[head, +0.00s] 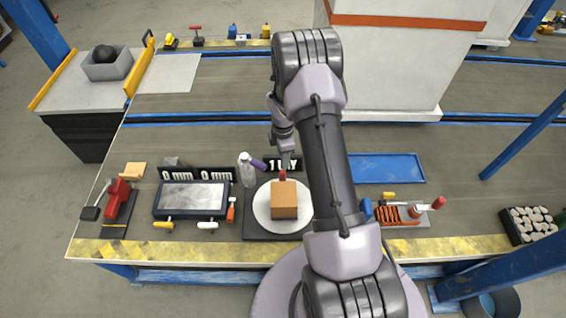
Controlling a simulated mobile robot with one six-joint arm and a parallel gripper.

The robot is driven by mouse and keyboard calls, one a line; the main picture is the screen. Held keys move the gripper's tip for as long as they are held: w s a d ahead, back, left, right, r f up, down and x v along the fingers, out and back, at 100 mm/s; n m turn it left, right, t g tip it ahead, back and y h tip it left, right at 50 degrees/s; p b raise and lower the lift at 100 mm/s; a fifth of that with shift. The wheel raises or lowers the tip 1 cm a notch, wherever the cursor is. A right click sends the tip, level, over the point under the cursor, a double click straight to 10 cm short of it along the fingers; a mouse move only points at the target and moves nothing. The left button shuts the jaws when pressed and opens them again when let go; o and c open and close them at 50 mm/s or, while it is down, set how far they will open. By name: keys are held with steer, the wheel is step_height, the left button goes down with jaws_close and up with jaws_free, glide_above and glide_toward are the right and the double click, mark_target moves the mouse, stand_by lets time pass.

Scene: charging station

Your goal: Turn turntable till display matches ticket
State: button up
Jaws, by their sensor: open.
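The turntable is a round white disc (261,215) on a dark square base, near the bench's front edge. A brown box (284,206) sits on it. A small red part (282,175) shows at the disc's far side. A black display (270,164) with white characters stands behind it; it starts with "1", and the rest is partly hidden by my gripper. My gripper (284,163) is open, pointing down in front of the display, above or close to the red part; I cannot tell whether they touch. I cannot make out a ticket for certain.
Left of the turntable are a bottle (247,172), a grey-topped plate device (190,196) and two displays reading "0 mm" (178,174). A red tool (119,194) lies farther left. Right are an orange coil (392,216) and a blue tray (388,168). A white column (395,70) stands behind.

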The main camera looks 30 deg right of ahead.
step_height(320, 180, up, 4)
steer(key=p, duration=0.1)
glide_above(283, 171)
steer(key=shift+s+r, duration=0.1)
steer(key=shift+r, duration=0.05)
step_height(283, 171, down, 14)
steer(key=m+b, duration=0.2)
steer(key=m, duration=0.8)
steer(key=m+b, duration=0.2)
steer(key=m, duration=0.8)
steer(key=m+b, duration=0.2)
steer(key=m, duration=0.9)
steer(key=shift+f, duration=0.25)
